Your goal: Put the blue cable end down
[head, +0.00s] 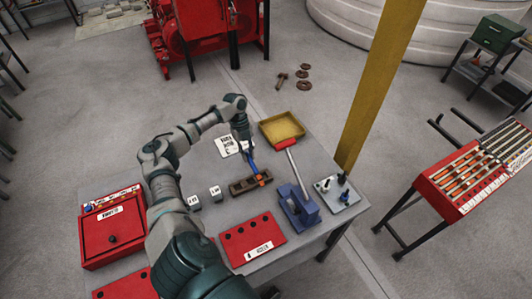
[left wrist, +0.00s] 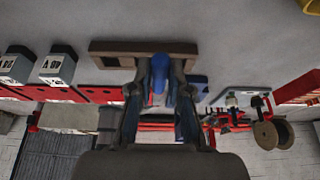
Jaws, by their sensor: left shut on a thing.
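My left gripper (head: 245,148) reaches down over the grey table from the left arm. It is shut on the blue cable end (head: 252,166), whose lower part points down to a brown block (head: 240,188). In the left wrist view the blue cable end (left wrist: 160,68) sits between the fingers of my left gripper (left wrist: 160,85), and the brown block (left wrist: 110,48) lies just beyond the fingertips. An orange piece (head: 264,177) shows on the block's right part. I cannot tell whether the cable end touches the block. My right gripper is not in view.
A yellow tray (head: 283,127), a blue vice-like device (head: 298,210) with a red-handled lever, and a red panel (head: 252,240) surround the block. Two grey labelled blocks (head: 215,193) stand left of it. A yellow post (head: 380,85) rises at the table's right edge.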

